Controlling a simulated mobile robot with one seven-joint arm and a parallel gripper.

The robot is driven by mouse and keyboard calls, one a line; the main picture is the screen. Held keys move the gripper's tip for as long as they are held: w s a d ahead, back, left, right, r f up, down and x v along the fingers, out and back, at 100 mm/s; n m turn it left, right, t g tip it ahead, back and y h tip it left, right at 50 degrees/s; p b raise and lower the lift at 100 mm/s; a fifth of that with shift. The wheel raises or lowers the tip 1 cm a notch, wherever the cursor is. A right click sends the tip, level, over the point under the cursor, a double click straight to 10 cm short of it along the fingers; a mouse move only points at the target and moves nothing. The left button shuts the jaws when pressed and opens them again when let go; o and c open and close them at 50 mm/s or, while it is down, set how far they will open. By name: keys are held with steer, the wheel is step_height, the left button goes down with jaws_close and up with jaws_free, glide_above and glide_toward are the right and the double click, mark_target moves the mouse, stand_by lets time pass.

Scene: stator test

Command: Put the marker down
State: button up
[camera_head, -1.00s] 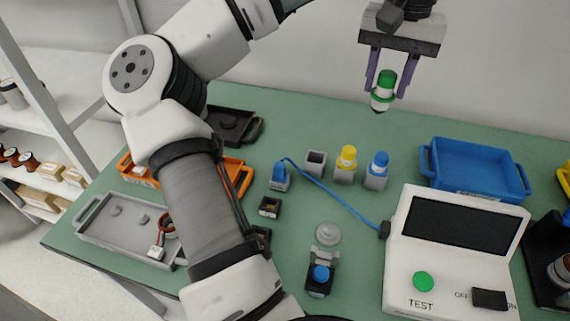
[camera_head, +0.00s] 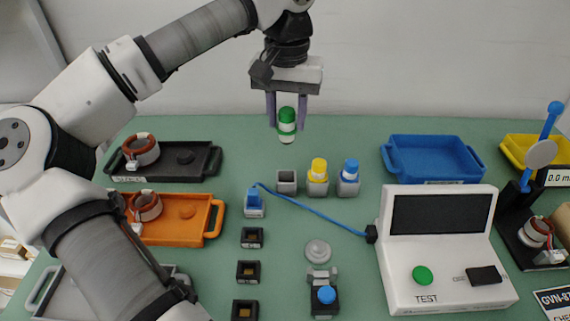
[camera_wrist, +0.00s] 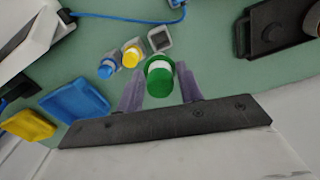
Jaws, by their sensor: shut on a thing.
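The marker (camera_head: 287,120) has a green cap and a white body with its tip pointing down. My gripper (camera_head: 287,110) is shut on it and holds it above the far part of the green table. In the wrist view the green marker (camera_wrist: 159,75) sits between the two purple fingers. An empty grey square holder (camera_head: 287,181) stands on the table below the marker. A yellow marker (camera_head: 319,168) and a blue marker (camera_head: 350,170) stand in grey holders to its right.
A blue tray (camera_head: 434,158) and a white tester (camera_head: 440,215) with a screen stand at the right. A black tray (camera_head: 190,160) and an orange tray (camera_head: 195,213) hold stators at the left. A blue cable (camera_head: 312,211) crosses the middle to a blue connector (camera_head: 254,200).

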step_height(320, 180, down, 12)
steer(key=shift+r, duration=0.2)
steer(key=shift+f, duration=0.5)
steer(key=o, duration=1)
steer(key=shift+r, duration=0.1)
steer(key=shift+r+p, duration=0.3)
steer(key=shift+r, duration=0.2)
step_height(320, 180, up, 12)
steer(key=shift+f, duration=0.1)
